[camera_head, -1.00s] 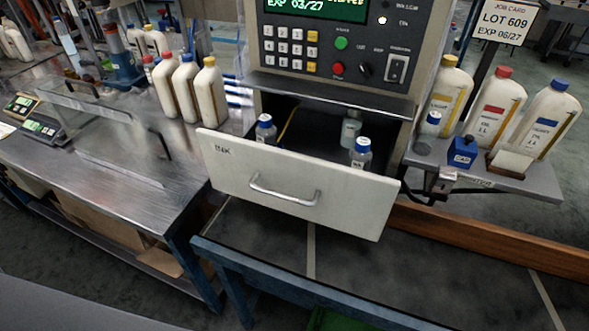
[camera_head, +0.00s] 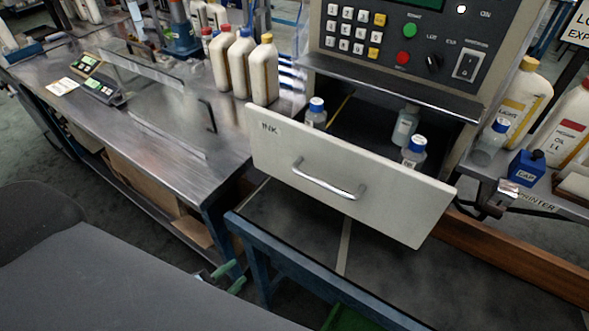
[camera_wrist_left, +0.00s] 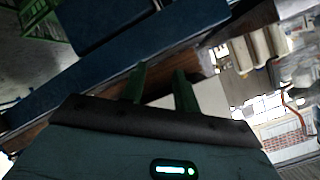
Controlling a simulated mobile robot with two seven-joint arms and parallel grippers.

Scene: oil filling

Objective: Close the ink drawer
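The ink drawer (camera_head: 345,180) stands pulled out of the grey machine in the head view. Its pale front is marked INK and has a bar handle (camera_head: 328,180). Small bottles with blue caps (camera_head: 413,152) stand inside the drawer. My left gripper (camera_head: 230,277) is low in the head view, below and left of the drawer front, apart from it. Its two green fingers are spread with nothing between them; they also show in the left wrist view (camera_wrist_left: 161,88). A pale panel shows past them there; I cannot tell whether it is the drawer. My right gripper is not in view.
A blue-framed bench (camera_head: 255,235) runs below the drawer. A steel table (camera_head: 165,140) with several white bottles stands at left. A printer shelf (camera_head: 530,200) with a blue box (camera_head: 527,168) is at right. The space in front of the drawer is clear.

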